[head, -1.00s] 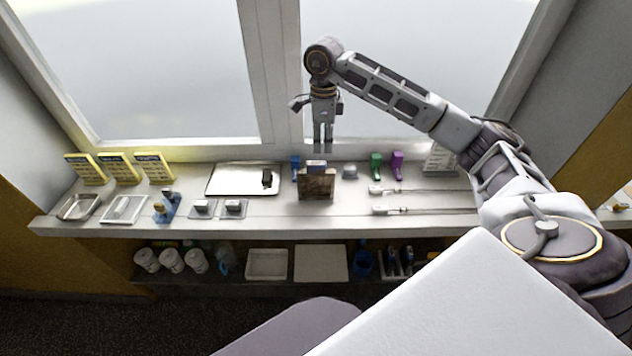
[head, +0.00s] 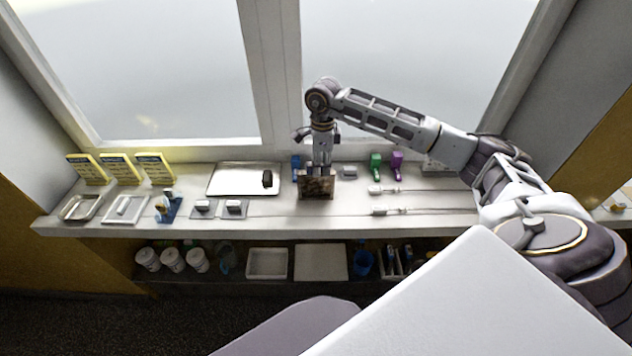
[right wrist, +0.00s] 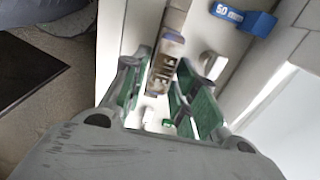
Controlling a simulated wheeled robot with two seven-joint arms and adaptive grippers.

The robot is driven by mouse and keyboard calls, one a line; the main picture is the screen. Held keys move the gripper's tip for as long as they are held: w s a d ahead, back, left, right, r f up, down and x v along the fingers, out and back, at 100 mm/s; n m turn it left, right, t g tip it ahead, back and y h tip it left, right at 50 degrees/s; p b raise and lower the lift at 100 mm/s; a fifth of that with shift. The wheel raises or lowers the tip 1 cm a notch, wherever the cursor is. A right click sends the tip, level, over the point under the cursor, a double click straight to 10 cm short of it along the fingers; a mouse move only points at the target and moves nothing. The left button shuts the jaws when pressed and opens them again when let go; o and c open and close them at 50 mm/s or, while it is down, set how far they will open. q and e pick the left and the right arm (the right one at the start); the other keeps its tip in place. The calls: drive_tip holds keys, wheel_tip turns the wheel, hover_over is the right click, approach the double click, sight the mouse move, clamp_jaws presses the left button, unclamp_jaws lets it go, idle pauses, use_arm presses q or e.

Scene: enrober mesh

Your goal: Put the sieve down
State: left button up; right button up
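My right gripper (head: 321,164) is low over the middle of the shelf, at a brown, boxy thing (head: 317,185) with a patterned front. Its fingertips are partly hidden by that thing in the head view. In the right wrist view, the green-padded fingers (right wrist: 163,88) are spread, with the brown thing (right wrist: 166,62) between or just beyond them; I cannot tell if they touch it. I cannot make out a sieve for sure. My left gripper is not in view.
A silver tray (head: 228,179) lies left of the gripper. Blue (head: 296,168), green (head: 376,166) and purple (head: 397,164) scoop-like things stand near it. Yellow cards (head: 120,168) stand at the left. A window rises behind. The shelf front between the small items is clear.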

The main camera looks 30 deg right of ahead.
sight(316, 182)
drive_tip(key=shift+f, duration=0.15)
drive_tip(key=shift+a+f+p, duration=0.1)
drive_tip(key=shift+f+p, duration=0.35)
drive_tip(key=shift+f, duration=0.5)
drive_tip(key=shift+f+p, duration=0.3)
drive_tip(key=shift+f, duration=1.2)
drive_tip(key=shift+c, duration=0.2)
clamp_jaws()
